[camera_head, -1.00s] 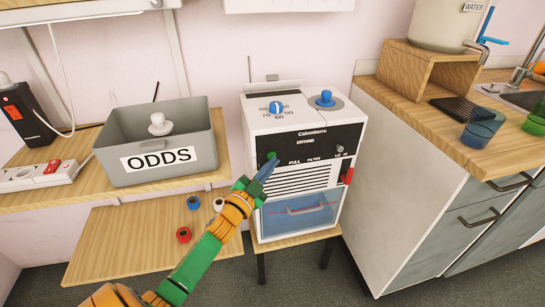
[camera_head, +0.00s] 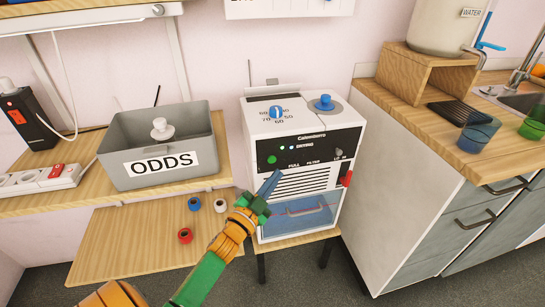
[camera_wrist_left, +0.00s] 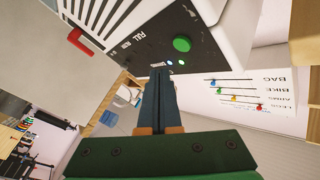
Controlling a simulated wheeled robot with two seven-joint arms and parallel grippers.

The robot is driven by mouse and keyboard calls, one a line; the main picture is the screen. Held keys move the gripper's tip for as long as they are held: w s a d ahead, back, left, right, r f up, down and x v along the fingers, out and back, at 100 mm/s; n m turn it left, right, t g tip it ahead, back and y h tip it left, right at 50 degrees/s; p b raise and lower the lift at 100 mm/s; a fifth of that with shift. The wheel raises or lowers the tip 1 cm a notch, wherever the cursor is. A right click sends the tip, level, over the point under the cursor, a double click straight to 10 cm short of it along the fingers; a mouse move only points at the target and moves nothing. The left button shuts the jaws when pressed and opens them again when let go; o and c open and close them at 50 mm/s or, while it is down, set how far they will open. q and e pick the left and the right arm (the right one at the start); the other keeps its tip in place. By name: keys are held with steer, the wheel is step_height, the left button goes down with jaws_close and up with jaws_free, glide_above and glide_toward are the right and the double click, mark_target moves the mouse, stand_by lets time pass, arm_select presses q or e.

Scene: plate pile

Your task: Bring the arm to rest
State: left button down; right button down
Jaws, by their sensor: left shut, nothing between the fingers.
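My left arm reaches up from the bottom of the head view, and its gripper (camera_head: 270,186) is shut and empty. The fingertips are in front of the white dryer box (camera_head: 352,112), just below its black panel, and look apart from it. In the left wrist view the shut fingers (camera_wrist_left: 160,75) point toward the panel. The green round button (camera_head: 272,160) on the panel is uncovered, and it also shows in the wrist view (camera_wrist_left: 182,44). Small lights glow beside the word DRYING. My right gripper is not in view.
A grey ODDS bin (camera_head: 205,120) stands on the wooden shelf at left, with a power strip (camera_head: 42,178). Several small spools (camera_head: 185,235) lie on the lower board. A cabinet (camera_head: 400,190) with a wooden top stands at right. Floor shows between dryer stand and cabinet.

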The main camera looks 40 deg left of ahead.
arm_select(q)
steer(key=shift+s+d+p, duration=0.35)
steer(key=shift+s+d, duration=0.65)
steer(key=shift+d, duration=0.15)
steer(key=s+d+f+n+g+p, duration=0.1)
steer(key=s+d+f+g+p, duration=0.2)
steer(key=f, duration=0.4)
steer(key=s+f+n+g+p, duration=0.1)
steer(key=s+f+g, duration=0.25)
steer(key=f, duration=0.35)
steer(key=s+d+f+n+g+p, duration=0.1)
steer(key=s+d+f+g+p, duration=0.2)
steer(key=f, duration=0.5)
steer(key=s+d+f+g+p, duration=0.1)
steer(key=s+f+g, duration=0.3)
steer(key=s, duration=0.9)
steer(key=s+d+f+n+g+h+p, duration=0.1)
steer(key=s+f+g, duration=0.4)
steer(key=s, duration=0.9)
steer(key=shift+d+f, duration=0.2)
steer(key=shift+d, duration=0.2)
